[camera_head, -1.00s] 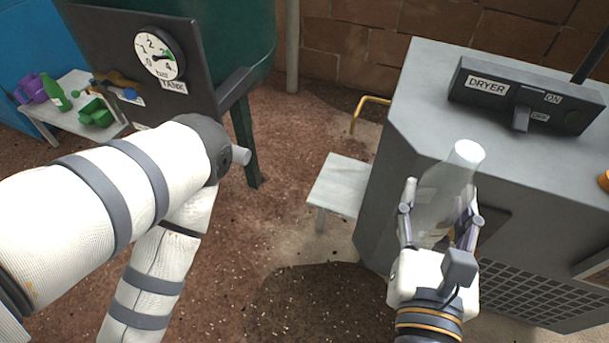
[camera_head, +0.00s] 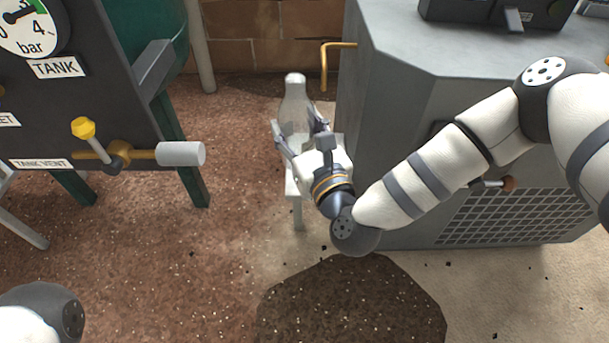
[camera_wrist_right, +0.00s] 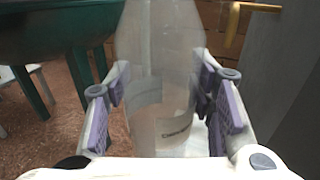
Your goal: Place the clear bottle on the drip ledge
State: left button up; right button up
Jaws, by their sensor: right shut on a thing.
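The clear bottle (camera_head: 295,103) is upright or nearly so in my right gripper (camera_head: 302,138). It also shows in the right wrist view (camera_wrist_right: 160,85), between the purple-padded fingers (camera_wrist_right: 165,100), with a label low on its side. The drip ledge (camera_head: 291,184), a small pale shelf on a leg beside the grey dryer, lies behind and below the gripper and is partly hidden by it. The bottle overlaps the ledge in the head view; whether its base touches the ledge is hidden. My left gripper is out of view.
The grey dryer cabinet (camera_head: 400,120) stands close on the right of the ledge. The tank panel with a yellow-handled valve (camera_head: 118,154) stands on the left. A dark wet patch (camera_head: 350,305) is on the floor in front.

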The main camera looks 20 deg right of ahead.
jog(key=w+d+f+m+h+b, duration=0.2)
jog(key=w+d+f+b, duration=0.15)
jog(key=w+d, duration=0.5)
jog(key=f+b, duration=0.1)
jog(key=f, duration=0.2)
jog(key=f+b, duration=0.2)
jog(key=f, duration=0.1)
jog(key=f+b, duration=0.1)
jog(key=f, duration=0.2)
jog(key=shift+a+f+b, duration=0.1)
jog(key=shift+a+b, duration=0.2)
jog(key=shift+b, duration=0.1)
jog(key=shift+r, duration=0.2)
jog(key=shift+f, duration=0.2)
jog(key=o, duration=0.8)
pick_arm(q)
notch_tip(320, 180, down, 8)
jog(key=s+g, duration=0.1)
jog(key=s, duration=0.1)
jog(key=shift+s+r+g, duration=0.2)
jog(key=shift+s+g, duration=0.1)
pick_arm(e)
jog(key=shift+o, duration=0.2)
